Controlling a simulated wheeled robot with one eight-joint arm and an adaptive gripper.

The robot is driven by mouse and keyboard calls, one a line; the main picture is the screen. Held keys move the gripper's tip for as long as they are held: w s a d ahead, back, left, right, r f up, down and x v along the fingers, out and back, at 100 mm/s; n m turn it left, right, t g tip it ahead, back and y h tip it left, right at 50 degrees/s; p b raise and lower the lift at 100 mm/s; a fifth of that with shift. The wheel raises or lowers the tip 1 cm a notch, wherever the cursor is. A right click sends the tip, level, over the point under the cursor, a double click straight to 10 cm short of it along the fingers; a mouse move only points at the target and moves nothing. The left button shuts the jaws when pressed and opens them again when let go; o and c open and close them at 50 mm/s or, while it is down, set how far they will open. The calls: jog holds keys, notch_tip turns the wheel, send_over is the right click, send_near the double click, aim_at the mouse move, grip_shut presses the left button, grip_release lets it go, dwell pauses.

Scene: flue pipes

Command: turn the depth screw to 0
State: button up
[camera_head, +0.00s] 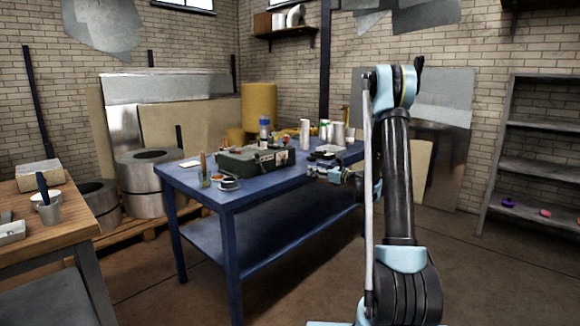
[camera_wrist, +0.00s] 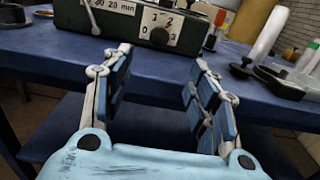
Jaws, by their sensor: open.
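The dark green machine case (camera_head: 255,160) stands on the blue table, and its front fills the top of the wrist view (camera_wrist: 120,22). A pale dial plate (camera_wrist: 172,24) on that front carries the figures 0, 1, 2 and 3 around a black knob (camera_wrist: 159,36), which looks like the depth screw. A small red mark shows by the 2; I cannot tell surely where the knob points. My gripper (camera_wrist: 163,58) is open and empty, its blue-padded fingers either side of the knob in the picture, but short of it. In the head view my gripper (camera_head: 322,168) is right of the case.
The blue table (camera_head: 185,178) has a lower shelf. Bottles and cylinders (camera_head: 305,132) stand behind and right of the case. In the wrist view a white cylinder (camera_wrist: 268,35) and dark low pieces (camera_wrist: 278,82) are at right. The table front is clear below the dial.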

aim_at(288, 162)
jog(key=x, duration=1.7)
jog(key=shift+w+a, duration=0.15)
jog(key=shift+c, duration=0.6)
jog(key=c, duration=0.9)
